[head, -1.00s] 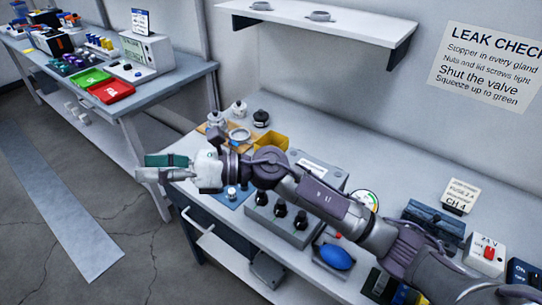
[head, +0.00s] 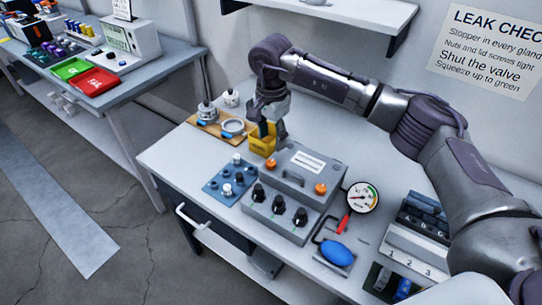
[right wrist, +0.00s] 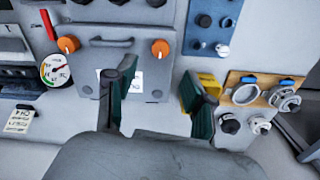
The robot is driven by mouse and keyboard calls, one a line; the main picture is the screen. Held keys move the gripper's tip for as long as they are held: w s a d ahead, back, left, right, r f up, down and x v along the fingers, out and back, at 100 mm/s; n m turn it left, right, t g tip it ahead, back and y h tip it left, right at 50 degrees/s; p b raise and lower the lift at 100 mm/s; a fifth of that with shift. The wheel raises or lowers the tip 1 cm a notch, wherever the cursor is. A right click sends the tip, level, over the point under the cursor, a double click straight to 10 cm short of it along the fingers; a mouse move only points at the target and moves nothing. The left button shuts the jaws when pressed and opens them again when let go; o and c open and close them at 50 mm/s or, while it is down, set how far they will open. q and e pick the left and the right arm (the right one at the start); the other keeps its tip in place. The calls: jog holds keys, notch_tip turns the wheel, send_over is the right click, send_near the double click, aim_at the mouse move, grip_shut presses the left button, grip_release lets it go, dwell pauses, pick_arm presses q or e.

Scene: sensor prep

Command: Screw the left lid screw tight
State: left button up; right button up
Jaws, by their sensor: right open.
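The grey box with a lid (head: 305,168) stands on the bench, with a handle and a white label on the lid. Its left orange lid screw (head: 270,165) and right orange lid screw (head: 320,189) are both in place; I cannot tell how tight either is. In the right wrist view, the left screw (right wrist: 160,48) is at the right of the lid and the other (right wrist: 68,43) at its left. My right gripper (head: 268,122) is open and empty, pointing down behind the left screw, apart from it. Its green-padded fingers (right wrist: 158,78) show. My left gripper is out of view.
A yellow bin (head: 262,140) is close by my right gripper. A wooden tray with fittings (head: 208,128) and a blue mat (head: 222,190) lie left of the box. A gauge (head: 362,197) and blue bulb (head: 337,253) are to its right. A shelf (head: 350,15) hangs above.

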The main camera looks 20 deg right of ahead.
aim_at(271, 162)
notch_tip(271, 162, down, 9)
jog(key=shift+r+p, duration=0.2)
jog(key=shift+p, duration=0.6)
grip_shut()
